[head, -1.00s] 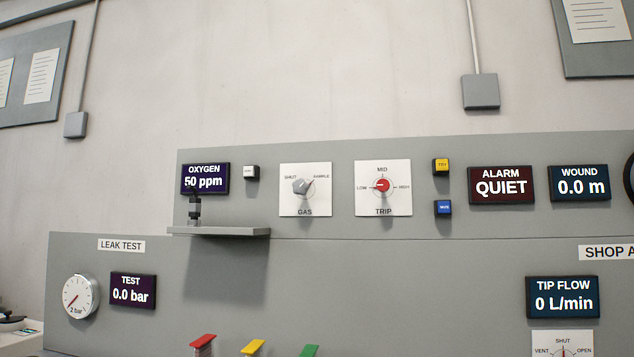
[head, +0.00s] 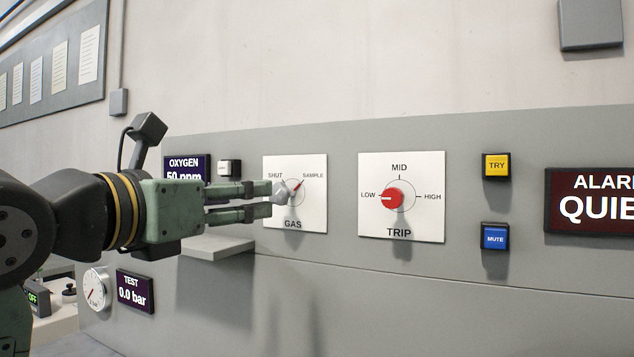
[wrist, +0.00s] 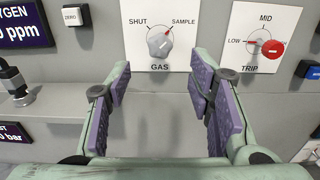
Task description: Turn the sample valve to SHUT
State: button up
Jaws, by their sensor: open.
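The sample valve is a grey knob (head: 281,193) on a white GAS plate (head: 309,217) marked SHUT and SAMPLE. In the wrist view the knob (wrist: 160,43) has a red pointer mark towards SAMPLE. My gripper (head: 273,198) comes in from the left in the head view, its fingertips at or just before the knob; I cannot tell whether they touch it. In the wrist view my gripper (wrist: 164,92) is open and empty, its purple-padded fingers wide apart, with the knob ahead between and above them. In the head view the fingers partly cover the plate's left edge.
Right of the plate is the red TRIP knob (head: 393,199) at LOW, then the yellow TRY button (head: 496,166) and blue MUTE button (head: 495,236). A small shelf (head: 217,247) juts out below my gripper. The ZERO button (wrist: 75,16) and OXYGEN display (wrist: 22,24) are left.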

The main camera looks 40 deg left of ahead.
aim_at(276, 194)
jog(key=p+x, duration=0.3)
jog(key=x, duration=0.6)
jog(key=shift+w+a+p, duration=0.15)
jog(key=shift+w+p, duration=0.15)
jog(key=shift+w, duration=0.3)
jog(key=shift+c, duration=0.6)
grip_shut()
